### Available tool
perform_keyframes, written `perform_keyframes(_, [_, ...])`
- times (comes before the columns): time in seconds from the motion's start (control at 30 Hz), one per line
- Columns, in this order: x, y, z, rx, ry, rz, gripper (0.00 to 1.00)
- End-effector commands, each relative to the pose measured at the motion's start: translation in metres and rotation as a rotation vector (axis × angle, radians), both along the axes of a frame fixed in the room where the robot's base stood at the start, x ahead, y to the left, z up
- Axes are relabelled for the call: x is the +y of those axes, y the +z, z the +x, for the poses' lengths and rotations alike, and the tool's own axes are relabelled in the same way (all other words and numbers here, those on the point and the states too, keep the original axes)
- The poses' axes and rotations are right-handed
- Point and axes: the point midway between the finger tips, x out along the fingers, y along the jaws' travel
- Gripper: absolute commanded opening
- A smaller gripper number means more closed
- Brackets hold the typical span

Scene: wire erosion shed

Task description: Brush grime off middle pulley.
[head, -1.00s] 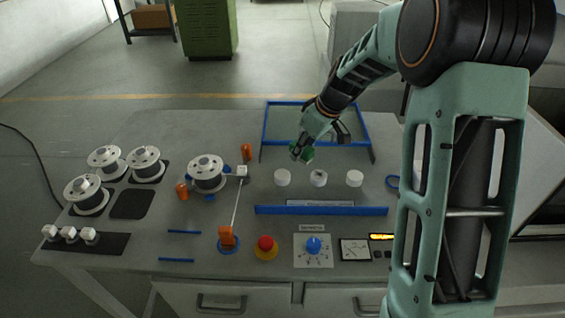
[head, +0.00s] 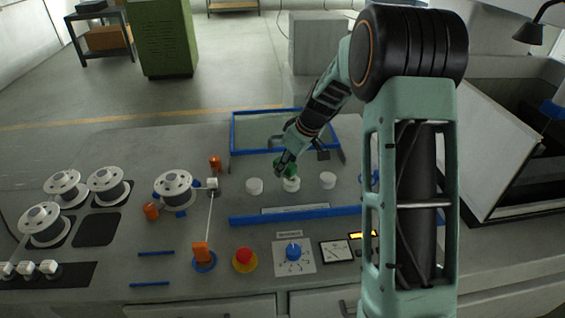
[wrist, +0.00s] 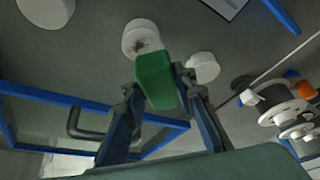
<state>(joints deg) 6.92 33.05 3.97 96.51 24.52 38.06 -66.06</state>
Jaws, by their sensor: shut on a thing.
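Three white pulleys stand in a row on the grey bench: the left pulley (head: 254,186), the middle pulley (head: 291,185) and the right pulley (head: 328,181). In the wrist view the middle pulley (wrist: 142,38) shows a dark grime patch on its face. My gripper (head: 285,166) is shut on a green block-like brush (wrist: 157,80), which also shows in the head view (head: 291,170). The brush is at the middle pulley, its end overlapping the pulley's edge in the wrist view. I cannot tell whether they touch.
A blue-framed tray (head: 233,134) lies behind the pulleys, and a blue rail (head: 285,217) runs in front. White spools (head: 173,185) and orange posts (head: 215,163) stand to the left. A red button (head: 244,257) and a blue knob (head: 293,251) sit nearer the front.

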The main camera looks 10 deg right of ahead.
Motion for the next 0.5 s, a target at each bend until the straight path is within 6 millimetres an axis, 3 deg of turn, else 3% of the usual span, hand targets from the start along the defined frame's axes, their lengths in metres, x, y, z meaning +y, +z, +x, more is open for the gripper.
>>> perform_keyframes(0.2, [-0.007, -0.026, -0.001, 0.002, -0.001, 0.0, 0.06])
perform_keyframes(0.5, [-0.023, -0.026, -0.003, 0.0, 0.003, 0.0, 0.02])
